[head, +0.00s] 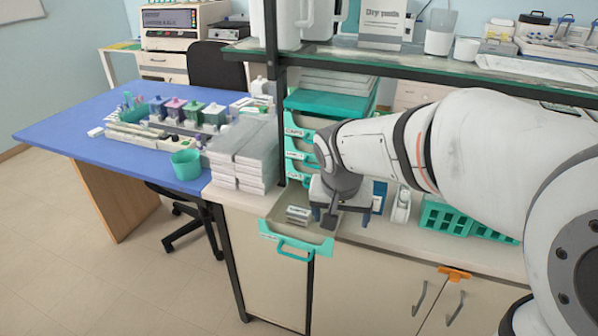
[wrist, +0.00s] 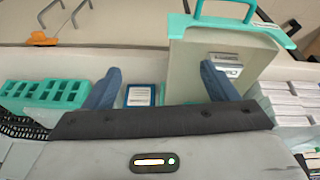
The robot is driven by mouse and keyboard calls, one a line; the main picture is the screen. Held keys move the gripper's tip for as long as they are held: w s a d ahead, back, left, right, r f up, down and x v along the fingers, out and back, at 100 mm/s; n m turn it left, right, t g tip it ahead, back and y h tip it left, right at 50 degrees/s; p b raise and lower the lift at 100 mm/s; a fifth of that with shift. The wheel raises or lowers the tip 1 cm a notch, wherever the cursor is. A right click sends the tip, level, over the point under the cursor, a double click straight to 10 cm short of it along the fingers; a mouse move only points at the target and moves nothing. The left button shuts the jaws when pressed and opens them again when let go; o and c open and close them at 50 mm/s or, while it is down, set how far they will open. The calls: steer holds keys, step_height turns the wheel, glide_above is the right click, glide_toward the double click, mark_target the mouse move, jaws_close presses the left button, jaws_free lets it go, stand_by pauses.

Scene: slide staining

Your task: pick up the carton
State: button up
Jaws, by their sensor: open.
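A small grey-and-white carton (head: 298,214) with dark lettering lies in the pulled-out drawer (head: 283,248), which has a teal front and handle. In the wrist view the carton (wrist: 226,66) lies in the drawer (wrist: 196,60) just beyond the right finger, which hides part of it. My gripper (head: 352,208) is at the right side of the drawer in the head view. In the wrist view my gripper (wrist: 160,70) has its two blue fingers wide apart, with nothing held between them.
A teal drawer stack (head: 300,150) stands behind the open drawer. White boxes (head: 240,155) are piled at its left. A teal rack (head: 465,218) and a blue-and-white box (wrist: 140,95) are on the counter. A glass shelf (head: 420,60) hangs above.

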steer(key=m+t, duration=0.1)
steer(key=m, duration=0.1)
glide_toward(298, 211)
step_height(298, 211, down, 3)
steer(key=x, duration=0.3)
steer(key=w+x, duration=0.1)
steer(key=x, duration=0.3)
steer(key=shift+w+d+p, duration=0.15)
steer(key=shift+d+p, duration=0.1)
steer(key=shift+p, duration=0.1)
steer(key=shift+c, duration=0.2)
steer(key=c, duration=1)
